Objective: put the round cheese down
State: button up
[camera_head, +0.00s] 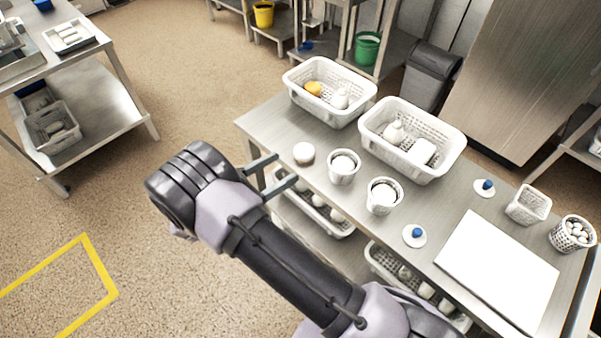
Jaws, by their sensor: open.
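A round cheese (304,152), whitish with a browner lower edge, sits on the steel table (262,120) near its front edge, left of two small perforated cups. My gripper (285,170) is open, its two grey fingers reaching from the left towards the table's front edge. The fingers look empty, and the cheese appears just beyond their tips, apart from them. From this one view I cannot tell the exact gap or height between the fingertips and the cheese.
Two large perforated baskets (284,82) (461,146) stand along the back, holding white and orange-yellow items. Two small cups (344,178) (383,209) stand right of the cheese. A white board (497,272) lies at the right. The table's left end is clear.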

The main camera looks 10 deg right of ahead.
jog(key=s+d+r+g+y, duration=0.35)
jog(key=d+r+g, duration=0.35)
jog(key=d+r, duration=0.25)
jog(key=s+d+r+n+g+y, duration=0.1)
jog(key=s+d+r+y, duration=0.15)
jog(key=s, duration=0.25)
jog(key=s+d+r+n+g+y, duration=0.1)
jog(key=s+r+n+y, duration=0.15)
jog(key=s+y, duration=0.2)
jog(key=s+a+r+n+t+y, duration=0.3)
jog(key=s+a+r+t+y, duration=0.2)
jog(key=s+r+t+y, duration=0.1)
jog(key=s+r+y, duration=0.1)
jog(key=s+y, duration=0.1)
jog(key=s, duration=0.1)
jog(key=shift+s+a+n+t, duration=0.2)
jog(key=shift+s+n+t, duration=0.05)
jog(key=shift+n+t, duration=0.15)
